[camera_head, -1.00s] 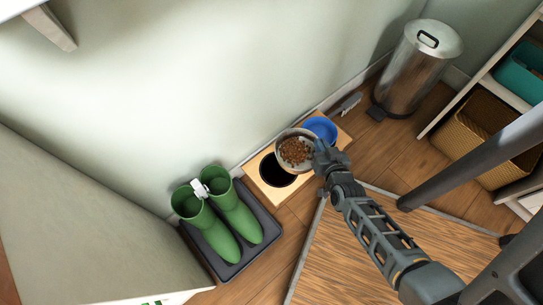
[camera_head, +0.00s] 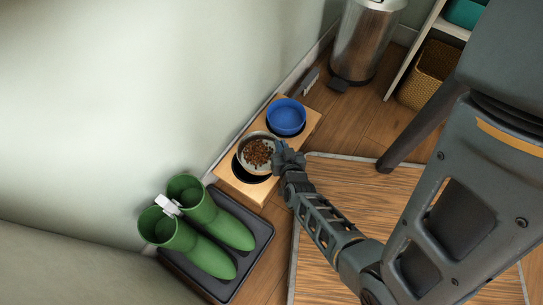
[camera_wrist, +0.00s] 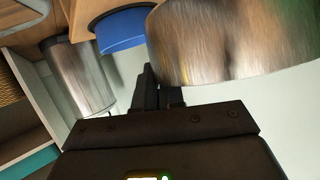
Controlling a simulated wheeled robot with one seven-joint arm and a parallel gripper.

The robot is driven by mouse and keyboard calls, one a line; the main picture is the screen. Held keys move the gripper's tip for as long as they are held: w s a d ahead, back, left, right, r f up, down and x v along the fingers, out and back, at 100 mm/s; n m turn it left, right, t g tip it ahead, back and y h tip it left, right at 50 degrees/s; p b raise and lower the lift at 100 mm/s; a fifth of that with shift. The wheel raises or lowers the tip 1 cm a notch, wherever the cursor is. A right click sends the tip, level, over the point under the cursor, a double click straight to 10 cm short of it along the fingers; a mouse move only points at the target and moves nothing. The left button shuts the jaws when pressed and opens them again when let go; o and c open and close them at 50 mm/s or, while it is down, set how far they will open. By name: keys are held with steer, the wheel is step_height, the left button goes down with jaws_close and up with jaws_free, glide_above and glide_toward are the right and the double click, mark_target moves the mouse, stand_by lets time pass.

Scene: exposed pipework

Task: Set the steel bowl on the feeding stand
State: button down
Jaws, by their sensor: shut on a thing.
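The steel bowl (camera_head: 257,152), filled with brown kibble, is over the near-left hole of the wooden feeding stand (camera_head: 306,125). The dark hole shows below the bowl's lower edge, so the bowl does not look seated in it. A blue bowl (camera_head: 286,116) sits in the stand's other hole. My gripper (camera_head: 285,158) is shut on the steel bowl's right side. In the wrist view the steel bowl (camera_wrist: 230,42) is large and blurred beside the fingers (camera_wrist: 158,88), and the blue bowl (camera_wrist: 124,30) is to its left.
Green boots (camera_head: 205,228) stand on a dark tray (camera_head: 259,234) left of the stand. A steel bin (camera_head: 365,42) stands beyond it, near a shelf with a wicker basket (camera_head: 428,75). The wall runs close behind the stand.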

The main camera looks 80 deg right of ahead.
mark_target(270, 139)
steer(key=w+f, duration=0.1)
steer(key=w, duration=0.1)
steer(key=shift+w+f+b, duration=0.35)
step_height(270, 139, down, 4)
steer(key=b, duration=0.2)
steer(key=shift+b, duration=0.35)
steer(key=c, duration=1.2)
jaws_free()
steer(key=shift+c, duration=0.2)
steer(key=shift+a+r, duration=0.15)
steer(key=p+v, duration=0.4)
steer(key=v, duration=0.7)
steer(key=shift+a, duration=0.35)
